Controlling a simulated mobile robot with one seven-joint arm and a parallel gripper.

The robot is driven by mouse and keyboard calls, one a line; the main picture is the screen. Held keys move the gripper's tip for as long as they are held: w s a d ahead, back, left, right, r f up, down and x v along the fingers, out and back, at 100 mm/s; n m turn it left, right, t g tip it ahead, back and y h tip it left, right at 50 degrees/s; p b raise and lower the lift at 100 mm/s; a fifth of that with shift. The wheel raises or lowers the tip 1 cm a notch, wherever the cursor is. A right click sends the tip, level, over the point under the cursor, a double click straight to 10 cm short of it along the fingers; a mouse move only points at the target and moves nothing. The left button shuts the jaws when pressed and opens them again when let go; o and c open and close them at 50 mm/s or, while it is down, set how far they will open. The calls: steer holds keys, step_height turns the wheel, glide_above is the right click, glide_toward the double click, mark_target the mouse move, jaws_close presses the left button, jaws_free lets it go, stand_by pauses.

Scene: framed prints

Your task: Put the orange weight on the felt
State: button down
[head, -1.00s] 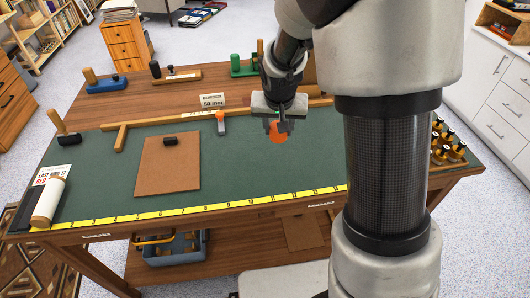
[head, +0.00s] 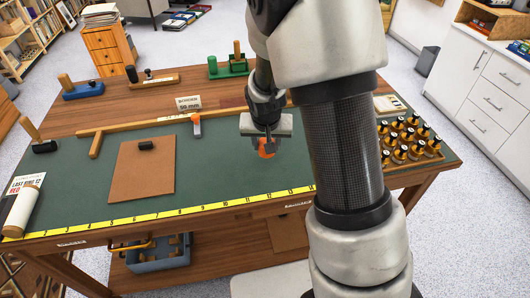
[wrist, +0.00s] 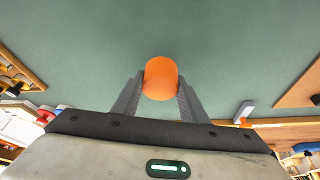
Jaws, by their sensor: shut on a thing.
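The orange weight (head: 267,148) is a short cylinder held in my gripper (head: 264,144), over the green tabletop right of centre. In the wrist view the orange weight (wrist: 160,78) sits between both fingers of my gripper (wrist: 161,88), with plain green surface beyond it. I cannot tell how high it hangs. A flat brown square sheet (head: 140,180) lies left of my gripper on the green surface (head: 225,165). A small black cylinder (head: 146,146) rests on the sheet's upper part. I cannot tell from the look which surface is felt.
A yellow ruler strip (head: 150,216) runs along the front edge. A wooden bar with an orange-tipped stop (head: 197,125) lies behind my gripper. Green surface between sheet and gripper is clear.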

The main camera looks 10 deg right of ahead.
steer(key=shift+f, duration=1.7)
steer(key=shift+f, duration=0.1)
steer(key=shift+f+b, duration=0.15)
steer(key=shift+b, duration=0.25)
steer(key=c, duration=1.1)
jaws_free()
steer(key=shift+r+p, duration=0.35)
steer(key=s+r+n+y+p, duration=0.1)
steer(key=s+r, duration=0.6)
steer(key=r, duration=0.4)
steer(key=s+r, duration=0.7)
steer(key=r, duration=0.5)
steer(key=s+r, duration=0.1)
steer(key=s, duration=0.2)
steer(key=s+r+n, duration=0.1)
steer(key=s+r, duration=0.1)
steer(key=s, duration=0.2)
steer(key=s+r+n+t, duration=0.1)
steer(key=s+r, duration=0.1)
steer(key=s, duration=0.2)
steer(key=shift+s, duration=0.1)
